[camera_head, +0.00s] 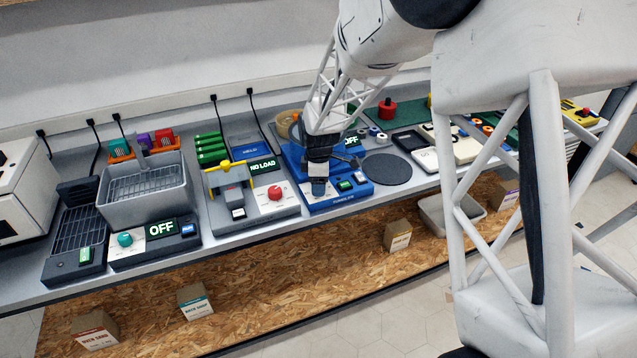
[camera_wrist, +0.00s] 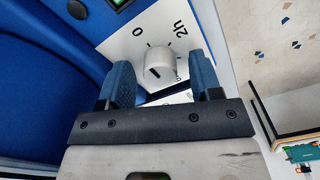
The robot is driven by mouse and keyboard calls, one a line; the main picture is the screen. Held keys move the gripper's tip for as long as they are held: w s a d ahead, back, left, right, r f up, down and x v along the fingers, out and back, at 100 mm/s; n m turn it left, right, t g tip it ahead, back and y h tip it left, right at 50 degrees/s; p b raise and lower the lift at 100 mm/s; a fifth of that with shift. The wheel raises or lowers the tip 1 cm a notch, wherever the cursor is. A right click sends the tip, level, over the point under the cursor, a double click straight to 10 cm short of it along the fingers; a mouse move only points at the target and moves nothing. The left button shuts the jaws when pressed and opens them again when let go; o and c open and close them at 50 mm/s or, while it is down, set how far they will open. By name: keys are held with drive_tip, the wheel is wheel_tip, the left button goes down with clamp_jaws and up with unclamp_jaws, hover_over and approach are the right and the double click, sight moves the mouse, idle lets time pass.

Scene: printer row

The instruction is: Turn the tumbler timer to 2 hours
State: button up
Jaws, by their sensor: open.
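The blue tumbler base (camera_head: 345,200) stands on the bench in the head view, with an OFF display (camera_head: 352,141) behind my gripper. My gripper (camera_head: 318,180) points down over the base's front panel and hides the timer there. In the wrist view the timer knob (camera_wrist: 158,62) is white and round, with a dark mark on its face. It sits on a white dial plate (camera_wrist: 124,47) printed with 0 and 2h. My gripper (camera_wrist: 162,84) is open, with a blue pad on each side of the knob. I cannot tell whether the pads touch it.
A grey machine with a red knob (camera_head: 275,192) and a NO LOAD display (camera_head: 263,165) stands to the left. Farther left is a basin (camera_head: 146,190) above an OFF panel. A dark round mat (camera_head: 387,169) lies to the right. The bench's front edge is close.

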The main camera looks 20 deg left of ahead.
drive_tip(key=shift+f, duration=0.1)
drive_tip(key=c, duration=0.9)
drive_tip(key=shift+m, duration=0.4)
drive_tip(key=m, duration=1.1)
idle(0.3)
drive_tip(key=o, duration=0.9)
